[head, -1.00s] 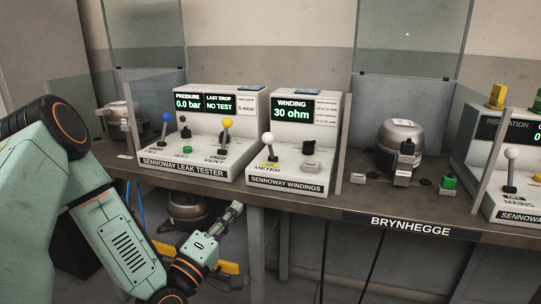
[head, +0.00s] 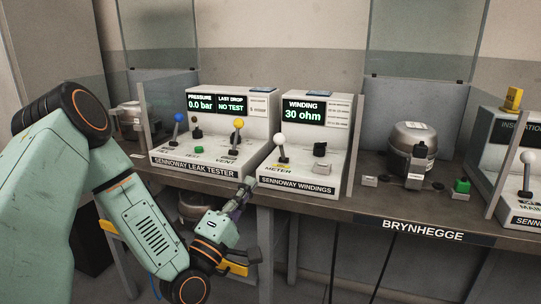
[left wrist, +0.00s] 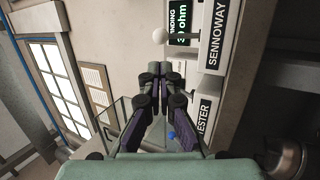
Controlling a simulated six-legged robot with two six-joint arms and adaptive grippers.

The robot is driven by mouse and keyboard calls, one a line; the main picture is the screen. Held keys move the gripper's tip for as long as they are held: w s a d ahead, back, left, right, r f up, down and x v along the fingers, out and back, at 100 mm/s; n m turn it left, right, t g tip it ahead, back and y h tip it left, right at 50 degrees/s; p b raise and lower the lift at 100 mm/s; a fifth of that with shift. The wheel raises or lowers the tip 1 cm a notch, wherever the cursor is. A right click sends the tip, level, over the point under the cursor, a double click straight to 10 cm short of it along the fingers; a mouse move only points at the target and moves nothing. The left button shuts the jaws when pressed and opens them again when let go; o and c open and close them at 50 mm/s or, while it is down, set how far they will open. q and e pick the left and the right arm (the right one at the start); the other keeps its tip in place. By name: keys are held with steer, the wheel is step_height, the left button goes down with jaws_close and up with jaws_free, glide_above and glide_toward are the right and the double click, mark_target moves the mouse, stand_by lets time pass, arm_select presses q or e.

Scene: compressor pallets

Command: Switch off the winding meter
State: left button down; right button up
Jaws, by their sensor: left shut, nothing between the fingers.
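The winding meter (head: 338,143) is a white box labelled SENNOWAY WINDINGS on the bench, its display lit with "30 ohm". Its white-knobbed lever (head: 280,146) stands up at the left of its sloped panel, by the word METER. In the left wrist view the white knob (left wrist: 160,36) shows just beyond the fingertips. My left gripper (head: 248,186) is shut and empty, in front of the bench edge at the meter's lower left corner, below the lever and apart from it. It also shows in the left wrist view (left wrist: 160,70). My right gripper is not in view.
The leak tester (head: 200,166) with blue and yellow levers stands directly left of the meter. A compressor (head: 413,143) and a green button (head: 461,187) are to the right. Clear panels (head: 362,130) divide the bench (head: 368,202).

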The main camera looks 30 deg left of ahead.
mark_target(277, 143)
arm_select(q)
steer(key=b+x, duration=0.2)
steer(key=x, duration=0.9)
steer(key=shift+b, duration=0.3)
